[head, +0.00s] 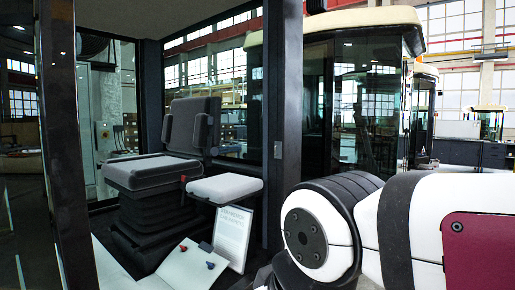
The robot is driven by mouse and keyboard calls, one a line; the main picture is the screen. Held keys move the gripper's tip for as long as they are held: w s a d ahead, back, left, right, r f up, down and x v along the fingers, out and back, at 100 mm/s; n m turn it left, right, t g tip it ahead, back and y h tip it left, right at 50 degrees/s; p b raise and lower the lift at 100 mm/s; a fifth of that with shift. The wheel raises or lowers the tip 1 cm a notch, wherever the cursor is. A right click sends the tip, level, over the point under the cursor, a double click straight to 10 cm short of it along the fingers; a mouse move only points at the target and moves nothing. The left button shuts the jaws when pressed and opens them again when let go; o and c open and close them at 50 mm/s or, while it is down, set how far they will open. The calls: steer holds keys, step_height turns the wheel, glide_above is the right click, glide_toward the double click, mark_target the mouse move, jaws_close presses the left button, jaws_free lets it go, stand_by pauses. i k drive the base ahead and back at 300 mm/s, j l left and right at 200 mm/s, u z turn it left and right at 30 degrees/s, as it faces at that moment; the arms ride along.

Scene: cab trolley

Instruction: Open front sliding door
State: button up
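The cab stands close in front of me. A dark upright post (66,150) frames its left side and a thick dark post (284,110) its right side. A small light fitting (278,150) is on the right post. Left of the left post is a dark, reflective panel (18,190). I cannot tell which part is the front sliding door, or whether clear glass fills the space between the posts. No door handle can be made out. My arm reaches in at the lower right, beside the right post. My gripper is not in view.
Inside the cab are a grey seat (150,170) with a side cushion (218,188), a paper sheet (233,236) and a white panel (187,266) with small red and blue knobs. Another glazed cab (370,90) with a cream roof stands behind at the right.

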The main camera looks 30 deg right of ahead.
mark_target(441, 150)
steer(key=z, duration=2.2)
steer(key=u, duration=0.7)
steer(key=i+l+u, duration=0.1)
steer(key=u, duration=1.25)
steer(key=l+u, duration=0.15)
steer(key=u, duration=0.55)
steer(key=l+u, duration=0.1)
steer(key=u, duration=0.55)
steer(key=l+u, duration=0.1)
steer(key=u, duration=0.6)
steer(key=l+u, duration=0.1)
steer(key=u, duration=1.3)
steer(key=k+l+u, duration=0.1)
steer(key=k+u, duration=0.5)
steer(key=k+l, duration=0.1)
steer(key=k, duration=0.95)
steer(key=k+j+z, duration=0.1)
steer(key=k, duration=1.75)
